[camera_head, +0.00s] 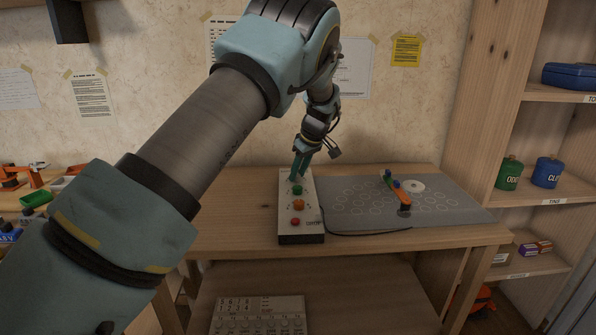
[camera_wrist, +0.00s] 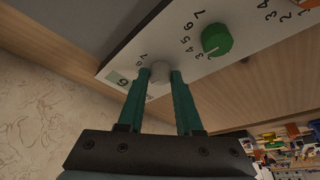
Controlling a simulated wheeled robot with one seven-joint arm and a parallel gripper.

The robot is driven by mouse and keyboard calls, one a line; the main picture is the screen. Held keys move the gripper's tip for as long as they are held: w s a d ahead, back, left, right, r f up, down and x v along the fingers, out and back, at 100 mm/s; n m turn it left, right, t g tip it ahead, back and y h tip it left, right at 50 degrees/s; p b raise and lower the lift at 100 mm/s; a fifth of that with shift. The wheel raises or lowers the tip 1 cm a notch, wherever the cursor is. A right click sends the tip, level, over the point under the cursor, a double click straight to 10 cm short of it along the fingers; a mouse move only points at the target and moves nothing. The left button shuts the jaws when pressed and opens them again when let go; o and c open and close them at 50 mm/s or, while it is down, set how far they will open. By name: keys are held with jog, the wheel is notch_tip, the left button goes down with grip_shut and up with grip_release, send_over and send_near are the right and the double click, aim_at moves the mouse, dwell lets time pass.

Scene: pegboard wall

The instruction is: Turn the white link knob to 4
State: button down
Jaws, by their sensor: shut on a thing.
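The white knob (camera_wrist: 159,74) sits on a pale control panel (camera_wrist: 128,58), seen in the wrist view between my two teal fingers. My gripper (camera_wrist: 160,76) is shut on this knob, one finger on each side. Part of the knob and most of its number scale are hidden by the fingers, so I cannot tell its setting. In the head view my gripper (camera_head: 298,174) is at the far end of the panel (camera_head: 302,237), and the white knob is hidden there.
A green knob (camera_wrist: 217,40) with numbers is beside the white one. Orange (camera_head: 298,204) and red (camera_head: 295,221) knobs are nearer on the panel. A grey board (camera_head: 345,213) with a jointed orange and green arm (camera_head: 398,193) lies to the right on the bench.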

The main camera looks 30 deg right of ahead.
jog(key=shift+n, duration=0.3)
jog(key=c, duration=0.6)
grip_release()
jog(key=b+v, duration=0.1)
jog(key=v, duration=0.9)
jog(key=shift+d+r, duration=0.15)
jog(key=shift+r, duration=0.25)
